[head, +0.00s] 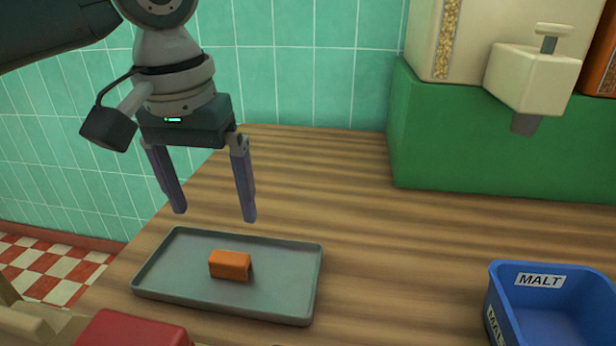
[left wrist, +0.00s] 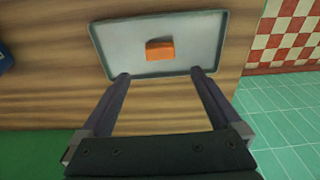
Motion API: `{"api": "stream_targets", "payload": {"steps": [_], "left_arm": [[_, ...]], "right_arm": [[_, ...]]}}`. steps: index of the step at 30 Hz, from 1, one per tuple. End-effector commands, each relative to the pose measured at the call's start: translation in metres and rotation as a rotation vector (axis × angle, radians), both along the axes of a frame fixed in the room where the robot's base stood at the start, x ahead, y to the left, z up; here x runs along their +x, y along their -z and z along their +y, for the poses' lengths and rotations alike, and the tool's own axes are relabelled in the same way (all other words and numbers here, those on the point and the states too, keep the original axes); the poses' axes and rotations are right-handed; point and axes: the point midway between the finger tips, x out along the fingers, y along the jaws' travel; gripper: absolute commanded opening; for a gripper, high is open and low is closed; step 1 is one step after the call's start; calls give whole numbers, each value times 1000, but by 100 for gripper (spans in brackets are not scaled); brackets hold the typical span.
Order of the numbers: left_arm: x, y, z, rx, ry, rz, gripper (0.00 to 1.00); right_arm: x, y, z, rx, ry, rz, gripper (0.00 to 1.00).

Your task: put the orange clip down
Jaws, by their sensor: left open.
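The orange clip (head: 230,265) lies on a grey tray (head: 172,283) near the front left of the wooden counter. In the left wrist view the clip (left wrist: 160,50) is near the middle of the tray (left wrist: 110,40). My left gripper (head: 214,218) is open and empty, its fingers pointing down above the back part of the tray, apart from the clip. In the left wrist view the open fingers (left wrist: 160,75) reach towards the tray with the clip beyond their tips. My right gripper is not in view.
A blue bin (head: 545,275) labelled MALT stands at the right. A green block (head: 480,150) at the back carries a cream dispenser (head: 530,80). A red thing (head: 132,330) shows at the bottom left. The counter's middle is clear.

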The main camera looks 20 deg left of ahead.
Motion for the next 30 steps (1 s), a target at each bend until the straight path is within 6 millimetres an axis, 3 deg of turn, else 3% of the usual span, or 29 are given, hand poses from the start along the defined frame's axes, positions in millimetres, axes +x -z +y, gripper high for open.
{"api": "stream_targets", "payload": {"steps": [1,6,22,30], "left_arm": [[0,-10,0,-1,1,-1,98],[-3,-25,-1,0,-1,0,98],[-3,-28,-1,0,-1,1,98],[-3,-76,-1,0,-1,1,98]], "right_arm": [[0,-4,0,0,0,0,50],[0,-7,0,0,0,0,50],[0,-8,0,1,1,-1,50],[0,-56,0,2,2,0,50]]}}
